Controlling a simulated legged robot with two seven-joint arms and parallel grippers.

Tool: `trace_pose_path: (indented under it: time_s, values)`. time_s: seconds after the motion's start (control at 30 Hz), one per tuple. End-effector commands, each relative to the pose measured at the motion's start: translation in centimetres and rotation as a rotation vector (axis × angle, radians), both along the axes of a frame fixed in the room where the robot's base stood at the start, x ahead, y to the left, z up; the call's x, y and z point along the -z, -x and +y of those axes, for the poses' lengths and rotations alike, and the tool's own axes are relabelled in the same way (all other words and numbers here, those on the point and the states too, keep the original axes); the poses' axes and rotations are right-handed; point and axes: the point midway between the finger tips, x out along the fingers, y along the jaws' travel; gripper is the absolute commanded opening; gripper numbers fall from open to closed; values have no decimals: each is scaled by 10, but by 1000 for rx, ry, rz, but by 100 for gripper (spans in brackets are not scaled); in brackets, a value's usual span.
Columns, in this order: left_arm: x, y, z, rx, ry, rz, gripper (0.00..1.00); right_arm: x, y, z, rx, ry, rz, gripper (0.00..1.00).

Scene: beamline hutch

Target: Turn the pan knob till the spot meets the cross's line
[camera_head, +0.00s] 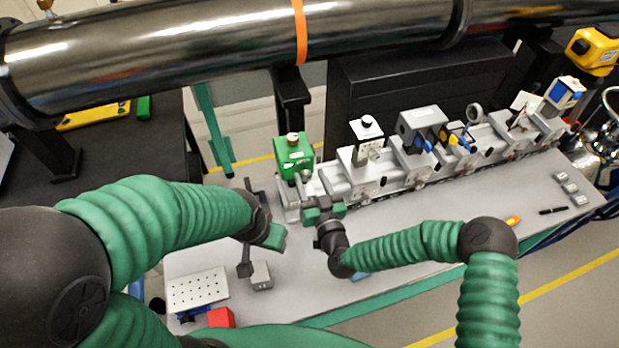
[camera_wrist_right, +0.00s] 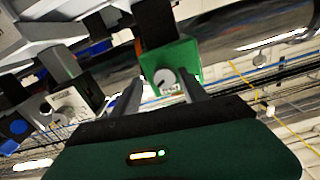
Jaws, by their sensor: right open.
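A green box (camera_head: 293,157) stands at the left end of the grey rail, with a round knob on its top. In the right wrist view the green box (camera_wrist_right: 180,58) shows a silver round knob (camera_wrist_right: 165,80) on its face, above a small label. My right gripper (camera_head: 323,207) is open in front of the box. In the wrist view its fingers (camera_wrist_right: 162,95) stand either side below the knob; contact cannot be told. My left gripper (camera_head: 262,240) is over the table's left part; its jaws are unclear. I cannot make out a spot or a cross.
Along the rail (camera_head: 400,181) stand a white mount (camera_head: 367,142), a grey unit (camera_head: 421,126) with blue knobs and other optics. A large dark pipe (camera_head: 200,45) runs behind. A perforated plate (camera_head: 197,290) and a small grey block (camera_head: 261,275) are at front left.

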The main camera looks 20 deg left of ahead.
Motion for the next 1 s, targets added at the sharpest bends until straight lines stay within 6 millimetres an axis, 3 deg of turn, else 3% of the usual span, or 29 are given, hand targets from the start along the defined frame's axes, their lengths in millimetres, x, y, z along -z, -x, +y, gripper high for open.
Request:
trace_pose_path:
  time_s: [0.07, 0.43, 0.67, 1.0]
  values:
    - [0, 0, 0, 0, 0, 0, 51, 0, 1, 3, -1, 1, 0, 50]
    - [0, 0, 0, 0, 0, 0, 51, 1, 0, 5, 0, 4, 1, 2]
    - [1, 0, 0, 0, 0, 0, 51, 2, 0, 5, -4, 1, 3, 0]
    - [33, 0, 0, 0, 0, 0, 51, 4, -1, 2, 0, -250, 171, 0]
